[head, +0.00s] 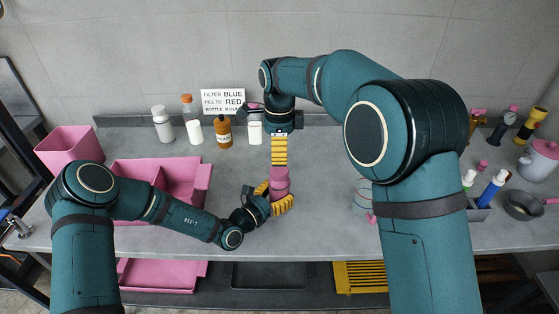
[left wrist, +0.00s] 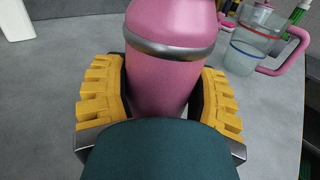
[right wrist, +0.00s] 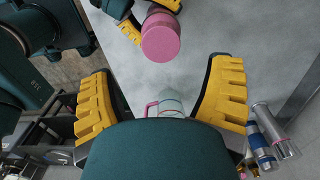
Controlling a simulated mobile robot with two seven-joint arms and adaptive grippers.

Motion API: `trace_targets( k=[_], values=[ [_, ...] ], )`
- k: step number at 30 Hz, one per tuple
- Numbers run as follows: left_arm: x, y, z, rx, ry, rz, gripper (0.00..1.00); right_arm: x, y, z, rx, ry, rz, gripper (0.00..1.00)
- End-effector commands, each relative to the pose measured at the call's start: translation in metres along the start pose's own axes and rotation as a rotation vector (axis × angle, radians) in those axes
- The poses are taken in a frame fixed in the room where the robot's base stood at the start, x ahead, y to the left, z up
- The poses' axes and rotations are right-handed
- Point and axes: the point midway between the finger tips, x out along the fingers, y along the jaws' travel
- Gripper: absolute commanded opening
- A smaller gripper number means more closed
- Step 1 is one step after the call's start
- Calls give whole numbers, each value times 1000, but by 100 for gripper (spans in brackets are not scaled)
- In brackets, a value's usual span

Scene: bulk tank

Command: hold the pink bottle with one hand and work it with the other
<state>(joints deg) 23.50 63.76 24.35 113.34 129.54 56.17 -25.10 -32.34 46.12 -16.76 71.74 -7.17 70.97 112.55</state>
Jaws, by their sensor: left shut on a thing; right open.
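The pink bottle (head: 280,183) stands upright on the grey counter. My left gripper (head: 277,198) is shut around its lower body. In the left wrist view the bottle (left wrist: 165,85) has a grey band and sits between the yellow fingers (left wrist: 162,105). My right gripper (head: 279,160) points down above the bottle's top; its fingers show edge-on in the head view. In the right wrist view the right gripper (right wrist: 163,85) is open and empty. The bottle's round pink top (right wrist: 161,42) lies beyond the fingertips, toward the upper edge, not between them.
A clear jug with a pink handle (left wrist: 250,45) stands to the right, partly hidden by my right arm in the head view. Pink trays (head: 205,180) are at left. Several bottles and a sign (head: 223,101) stand along the back. A pan (head: 522,206) is far right.

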Motion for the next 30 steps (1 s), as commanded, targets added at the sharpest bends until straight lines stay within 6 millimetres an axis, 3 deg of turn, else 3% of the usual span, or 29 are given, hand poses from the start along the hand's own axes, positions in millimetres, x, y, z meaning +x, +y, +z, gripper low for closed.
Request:
trace_targets(
  k=[8,21,30],
  values=[
    [0,0,0,0,0,0,0,2,-1,0,0,-1,-8,79],
    [0,0,0,0,0,0,0,60,-1,0,1,-1,-6,79],
    [0,0,0,0,0,0,0,78,-1,0,2,-2,-8,79]
  ],
)
